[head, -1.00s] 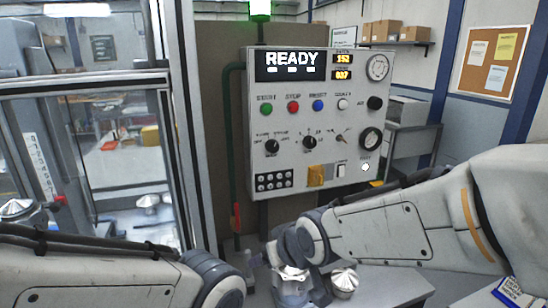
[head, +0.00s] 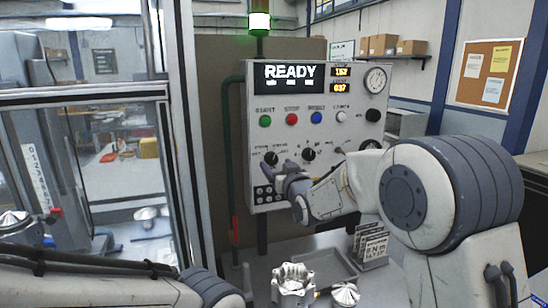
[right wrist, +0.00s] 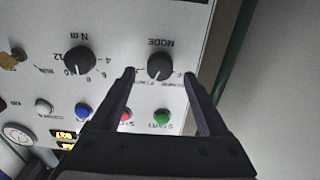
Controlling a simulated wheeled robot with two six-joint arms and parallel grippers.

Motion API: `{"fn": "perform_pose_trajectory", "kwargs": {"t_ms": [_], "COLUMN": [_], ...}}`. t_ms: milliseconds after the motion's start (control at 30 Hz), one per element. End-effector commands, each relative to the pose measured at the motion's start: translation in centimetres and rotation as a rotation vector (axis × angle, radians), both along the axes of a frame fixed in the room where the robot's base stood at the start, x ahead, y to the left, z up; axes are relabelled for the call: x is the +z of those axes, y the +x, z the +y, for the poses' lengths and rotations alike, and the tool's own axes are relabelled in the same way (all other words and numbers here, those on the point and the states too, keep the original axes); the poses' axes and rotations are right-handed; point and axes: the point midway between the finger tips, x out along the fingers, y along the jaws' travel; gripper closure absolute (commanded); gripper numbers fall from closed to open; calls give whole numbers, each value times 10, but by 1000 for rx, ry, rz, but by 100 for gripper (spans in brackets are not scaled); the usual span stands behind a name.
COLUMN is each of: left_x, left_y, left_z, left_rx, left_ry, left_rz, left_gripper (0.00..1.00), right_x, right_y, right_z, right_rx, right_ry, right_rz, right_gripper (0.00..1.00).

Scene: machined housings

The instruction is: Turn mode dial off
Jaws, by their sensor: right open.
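The black mode dial (head: 271,158) sits at the lower left of the grey control panel (head: 345,110). In the right wrist view, which shows the panel upside down, the dial (right wrist: 159,66) is under the word MODE, and its pale pointer mark slants to the lower left of that picture. My right gripper (head: 284,170) is at the panel by the dial. In the right wrist view its open fingers (right wrist: 162,76) stand either side of the dial, with a gap on both sides; I cannot tell their depth. My left gripper is out of view.
A second black knob (head: 309,154) is right of the mode dial. Green, red and blue buttons (head: 292,118) run above. The display reads READY.

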Motion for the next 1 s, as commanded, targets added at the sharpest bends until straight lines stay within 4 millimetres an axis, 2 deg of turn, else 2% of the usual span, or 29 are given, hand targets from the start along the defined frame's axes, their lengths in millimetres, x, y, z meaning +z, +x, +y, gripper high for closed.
{"fn": "perform_pose_trajectory", "kwargs": {"t_ms": [33,200,567,700,767,1000], "left_x": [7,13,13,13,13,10], "left_y": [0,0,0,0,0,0], "left_z": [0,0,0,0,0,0], "left_rx": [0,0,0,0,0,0], "left_ry": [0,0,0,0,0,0], "left_rz": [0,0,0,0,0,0], "left_gripper": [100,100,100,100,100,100], "right_x": [2,1,-1,-1,-1,-2], "right_y": [8,24,28,28,28,28], "right_z": [3,8,9,9,9,9], "right_rx": [0,0,0,0,0,0], "right_ry": [-1,-1,-1,-1,-1,-14], "right_rz": [2,3,2,2,2,-3], "right_gripper": [22,22,22,76,99,100]}}
